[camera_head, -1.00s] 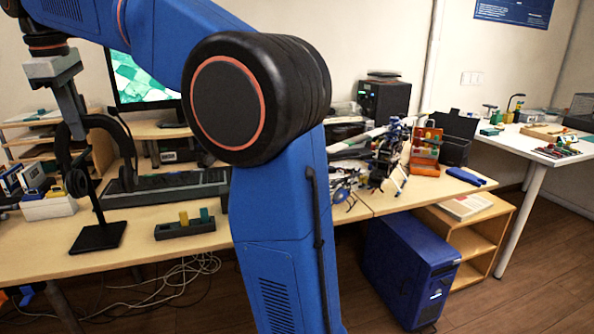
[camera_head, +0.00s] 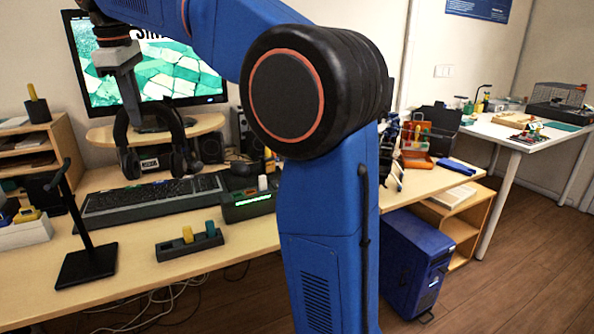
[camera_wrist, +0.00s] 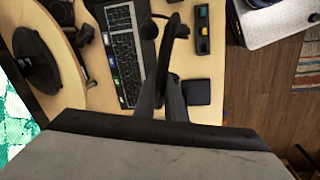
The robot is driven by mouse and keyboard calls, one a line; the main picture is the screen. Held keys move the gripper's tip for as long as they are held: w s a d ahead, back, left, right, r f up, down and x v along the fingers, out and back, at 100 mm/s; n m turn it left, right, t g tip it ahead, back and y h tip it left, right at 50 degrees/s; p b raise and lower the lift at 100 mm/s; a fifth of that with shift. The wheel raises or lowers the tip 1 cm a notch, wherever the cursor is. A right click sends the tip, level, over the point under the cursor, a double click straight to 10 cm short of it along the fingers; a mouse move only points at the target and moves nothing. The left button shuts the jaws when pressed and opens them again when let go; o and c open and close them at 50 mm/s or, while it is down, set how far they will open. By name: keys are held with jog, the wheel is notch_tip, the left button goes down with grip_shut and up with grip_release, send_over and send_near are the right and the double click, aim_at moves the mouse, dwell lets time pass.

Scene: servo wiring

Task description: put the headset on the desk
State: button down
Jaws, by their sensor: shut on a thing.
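The black headset (camera_head: 124,130) hangs from my gripper (camera_head: 135,112) in the head view, with its ear cups low. It appears above the keyboard (camera_head: 150,205), apart from its stand (camera_head: 88,230). My gripper is shut on the headband. In the wrist view my gripper (camera_wrist: 162,103) shows at the bottom, with the headset (camera_wrist: 168,40) beyond it, overlapping the keyboard's edge. The stand's dark square base (camera_wrist: 196,92) lies to the right. The wooden desk (camera_head: 135,265) has a bare strip along its front.
A dark tray with yellow and teal pieces (camera_head: 190,243) sits at the desk's front. A dark box with a green light (camera_head: 247,203) stands right of the keyboard. The monitor (camera_head: 185,75) is behind. A white bin (camera_head: 25,233) stands left of the stand.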

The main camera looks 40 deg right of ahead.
aim_at(131, 166)
jog(key=shift+w+f, duration=0.1)
jog(key=shift+f, duration=0.25)
notch_tip(131, 166, down, 15)
jog(key=a+n, duration=0.2)
jog(key=n, duration=0.1)
jog(key=shift+w+f+n, duration=0.2)
jog(key=shift+w+n, duration=0.1)
jog(key=shift+w, duration=0.15)
jog(key=c, duration=1.8)
grip_release()
jog(key=shift+f, duration=0.1)
